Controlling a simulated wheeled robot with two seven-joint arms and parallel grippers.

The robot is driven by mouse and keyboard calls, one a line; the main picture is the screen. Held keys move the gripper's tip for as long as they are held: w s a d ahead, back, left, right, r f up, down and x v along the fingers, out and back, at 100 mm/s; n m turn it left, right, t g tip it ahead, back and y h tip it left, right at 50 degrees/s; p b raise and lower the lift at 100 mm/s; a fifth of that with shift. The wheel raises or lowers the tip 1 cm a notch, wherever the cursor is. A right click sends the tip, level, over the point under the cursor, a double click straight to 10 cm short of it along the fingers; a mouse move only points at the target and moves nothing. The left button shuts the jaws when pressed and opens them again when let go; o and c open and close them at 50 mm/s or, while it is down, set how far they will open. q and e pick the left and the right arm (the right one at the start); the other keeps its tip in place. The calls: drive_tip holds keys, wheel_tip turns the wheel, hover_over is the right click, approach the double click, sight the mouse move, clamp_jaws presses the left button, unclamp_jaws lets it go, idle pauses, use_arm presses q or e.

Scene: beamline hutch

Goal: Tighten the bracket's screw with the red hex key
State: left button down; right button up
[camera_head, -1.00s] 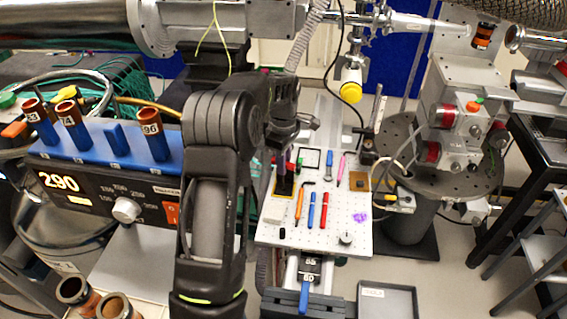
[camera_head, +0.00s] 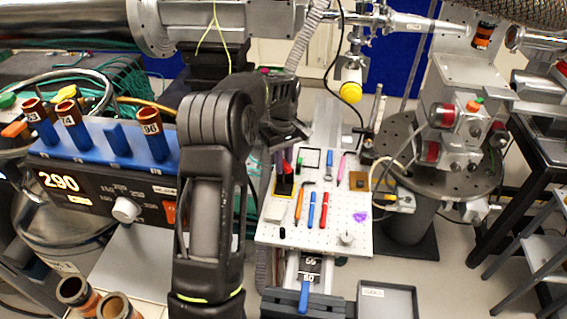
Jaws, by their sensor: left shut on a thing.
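My left gripper (camera_head: 287,136) reaches over the back left of the white perforated board (camera_head: 350,235). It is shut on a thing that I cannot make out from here. Just below it stands a black block (camera_head: 284,184) on a yellow-edged patch, with narrow magenta and dark red uprights at its top. I cannot tell whether this is the bracket, and no screw shows. A red-handled tool (camera_head: 324,211) lies on the board beside a blue one (camera_head: 311,210) and an orange one with a bent black end (camera_head: 299,205). My right gripper is out of view.
A blue-and-black control box (camera_head: 90,190) stands left. A grey tray (camera_head: 388,298) is at front right.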

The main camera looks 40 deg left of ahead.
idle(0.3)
use_arm(q)
drive_tip(key=m, duration=0.4)
idle(0.4)
drive_tip(key=shift+m, duration=0.5)
drive_tip(key=m, duration=0.3)
drive_tip(key=m, duration=0.3)
drive_tip(key=shift+f, duration=0.1)
drive_tip(key=shift+r+p, duration=0.2)
drive_tip(key=shift+p, duration=0.1)
